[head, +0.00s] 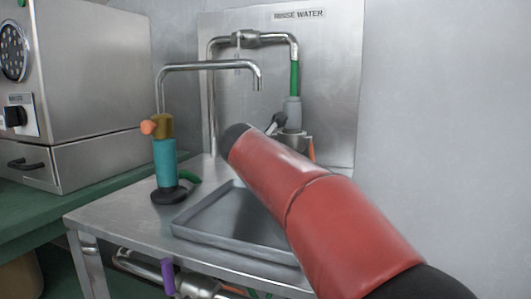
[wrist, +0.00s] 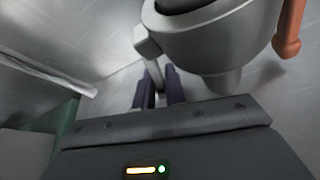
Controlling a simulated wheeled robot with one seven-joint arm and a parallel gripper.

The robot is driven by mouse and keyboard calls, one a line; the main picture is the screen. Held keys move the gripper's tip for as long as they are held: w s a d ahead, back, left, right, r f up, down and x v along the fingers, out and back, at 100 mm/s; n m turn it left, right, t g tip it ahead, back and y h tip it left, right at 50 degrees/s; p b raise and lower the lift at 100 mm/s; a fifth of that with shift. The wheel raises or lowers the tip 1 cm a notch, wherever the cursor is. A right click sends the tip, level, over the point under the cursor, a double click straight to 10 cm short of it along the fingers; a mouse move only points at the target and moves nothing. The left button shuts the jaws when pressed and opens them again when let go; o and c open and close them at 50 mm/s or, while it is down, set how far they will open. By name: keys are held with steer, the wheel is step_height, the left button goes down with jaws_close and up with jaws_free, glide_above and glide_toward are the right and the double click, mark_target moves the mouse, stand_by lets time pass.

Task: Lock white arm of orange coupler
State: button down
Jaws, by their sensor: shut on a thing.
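The coupler (head: 292,115) is grey and sits at the foot of the green pipe section on the rinse-water panel. Its pale arm (head: 274,122) sticks out to the left. In the wrist view the grey coupler body (wrist: 217,42) fills the top right, and the pale arm (wrist: 148,44) hangs down from its left side. An orange lever (wrist: 289,28) is on the other side. My gripper (wrist: 159,88) is below and left of the body, its two dark fingers shut on the lower end of the pale arm. In the head view my red arm hides the gripper.
A grey tray (head: 205,235) lies on the steel table (head: 120,222). A teal and brass tap (head: 164,165) with a curved spout stands to its left. A steel machine (head: 95,75) stands at far left. The wall at right is bare.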

steer(key=shift+s+d+r+n+h+p, duration=0.1)
steer(key=shift+d+r+n+h+p, duration=0.15)
steer(key=shift+n+p, duration=0.45)
steer(key=shift+d+f+g+p, duration=0.15)
steer(key=shift+f+g+p, duration=0.15)
steer(key=c, duration=1.4)
jaws_free()
steer(key=shift+c, duration=0.2)
steer(key=shift+f, duration=0.1)
